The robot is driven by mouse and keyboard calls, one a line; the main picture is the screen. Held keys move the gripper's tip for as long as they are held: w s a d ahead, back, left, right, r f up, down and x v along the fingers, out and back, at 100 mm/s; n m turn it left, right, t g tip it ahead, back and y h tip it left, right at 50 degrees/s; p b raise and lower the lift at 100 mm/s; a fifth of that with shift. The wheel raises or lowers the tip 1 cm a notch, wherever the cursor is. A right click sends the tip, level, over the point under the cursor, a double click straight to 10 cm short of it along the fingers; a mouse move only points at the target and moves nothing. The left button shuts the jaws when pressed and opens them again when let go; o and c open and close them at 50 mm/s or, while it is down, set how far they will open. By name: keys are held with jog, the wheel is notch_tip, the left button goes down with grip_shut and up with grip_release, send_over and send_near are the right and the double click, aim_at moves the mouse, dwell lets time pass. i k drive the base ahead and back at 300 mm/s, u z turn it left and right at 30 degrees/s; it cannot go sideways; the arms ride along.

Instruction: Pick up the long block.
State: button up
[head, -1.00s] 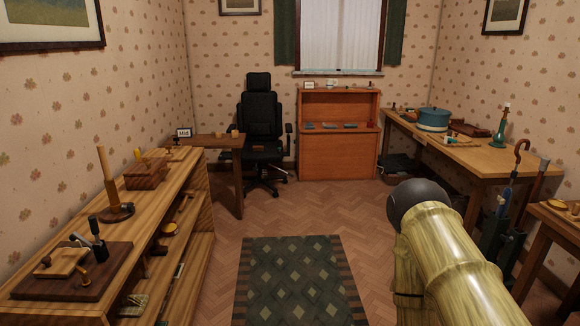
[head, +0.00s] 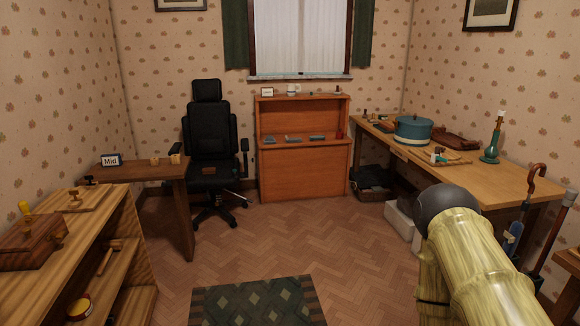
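I cannot make out for certain which thing is the long block. Two small tan blocks stand on the dark wooden desk (head: 135,173) at the left, one of them the tan block (head: 155,160) beside the "Mid" sign. A small brown item (head: 209,170) lies on the black chair's seat. Flat blue-grey pieces (head: 293,138) lie on the orange cabinet's shelf. My arm, yellow-green with a dark rounded joint, shows at lower right. My gripper is not in view.
A wooden shelf unit (head: 128,250) fills the lower left. The black office chair (head: 210,135) stands before the back wall, left of the orange cabinet (head: 295,172). A green patterned rug (head: 255,305) lies in front. The herringbone floor between is clear. White boxes (head: 402,222) sit under the right table.

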aim_at(207, 172)
jog(key=u, duration=0.05)
jog(key=i, duration=1.65)
jog(key=u, duration=0.4)
jog(key=i, duration=1.6)
jog(key=u, duration=0.45)
jog(key=i, duration=0.55)
jog(key=z, duration=0.45)
jog(key=k, duration=1.3)
jog(key=z, duration=0.85)
jog(key=i, duration=1.4)
jog(key=u, duration=0.3)
jog(key=i, duration=1.45)
jog(key=u, duration=1.6)
jog(key=i, duration=0.75)
jog(key=u, duration=0.75)
